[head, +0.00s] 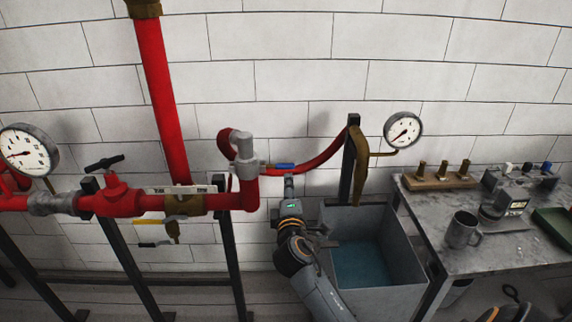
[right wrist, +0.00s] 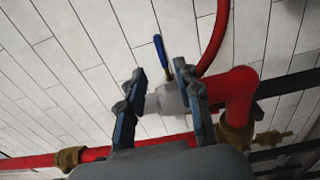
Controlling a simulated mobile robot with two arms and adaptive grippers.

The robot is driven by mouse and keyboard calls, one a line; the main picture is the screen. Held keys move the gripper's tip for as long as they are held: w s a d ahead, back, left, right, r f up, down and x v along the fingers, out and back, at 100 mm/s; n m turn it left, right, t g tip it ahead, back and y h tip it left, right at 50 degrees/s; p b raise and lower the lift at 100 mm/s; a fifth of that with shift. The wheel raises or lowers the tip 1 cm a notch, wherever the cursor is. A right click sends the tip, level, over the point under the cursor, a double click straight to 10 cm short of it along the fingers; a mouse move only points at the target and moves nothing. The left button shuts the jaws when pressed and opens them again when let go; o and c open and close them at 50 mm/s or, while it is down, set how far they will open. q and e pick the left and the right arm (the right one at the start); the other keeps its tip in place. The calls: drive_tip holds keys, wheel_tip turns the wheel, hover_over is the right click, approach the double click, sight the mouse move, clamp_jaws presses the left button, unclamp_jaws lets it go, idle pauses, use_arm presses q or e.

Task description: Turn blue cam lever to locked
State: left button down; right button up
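The blue cam lever (head: 284,166) lies roughly level beside the grey coupling (head: 246,158), along the start of the red hose (head: 318,160). In the right wrist view the blue lever (right wrist: 160,50) sticks out past the grey coupling (right wrist: 170,98), beyond my fingertips. My right gripper (head: 289,182) is just below the lever in the head view. In the wrist view its two fingers (right wrist: 162,82) are spread, with nothing clamped between them. The coupling shows in the gap, and I cannot tell whether a finger touches it. My left gripper is not in view.
Red piping (head: 120,201) with valves and a gauge (head: 26,150) fills the left. A grey tank (head: 400,262) with water stands beside my right arm, next to a dark post (head: 349,165). A workbench (head: 465,225) holding a mug (head: 462,231) is at right.

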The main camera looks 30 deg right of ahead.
sight(287, 168)
drive_tip(key=p+x, duration=0.1)
drive_tip(key=x, duration=0.8)
drive_tip(key=shift+w+p, duration=0.2)
drive_tip(key=shift+p, duration=0.15)
drive_tip(key=shift+w+d, duration=0.4)
drive_tip(key=shift+w, duration=0.2)
clamp_jaws()
